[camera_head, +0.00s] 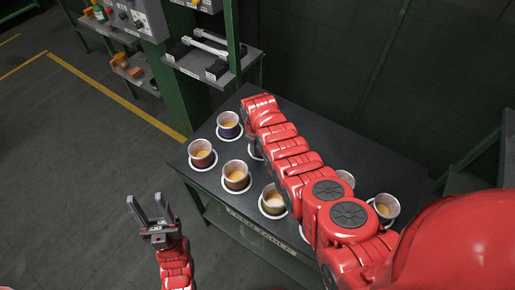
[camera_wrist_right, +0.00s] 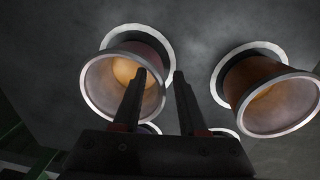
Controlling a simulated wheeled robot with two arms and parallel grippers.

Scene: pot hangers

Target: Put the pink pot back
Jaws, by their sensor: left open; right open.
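Several small pots with white rims stand on white rings on the dark table (camera_head: 300,128). None is clearly pink. In the right wrist view, a pot with a dull purplish-maroon side (camera_wrist_right: 150,48) lies just ahead of my right gripper (camera_wrist_right: 160,78). That gripper is open, its left finger overlapping the pot's mouth in the picture; I cannot tell whether they touch. In the head view my right arm covers the right gripper and part of the pots. My left gripper (camera_head: 147,205) is open and empty, off the table's left front side.
A brown-orange pot (camera_wrist_right: 255,75) is right of the fingers. Blue (camera_head: 229,130), red-brown (camera_head: 202,159) and brown (camera_head: 236,183) pots stand left of my arm, another pot (camera_head: 386,207) to its right. A shelf (camera_head: 215,65) stands behind; open floor lies left.

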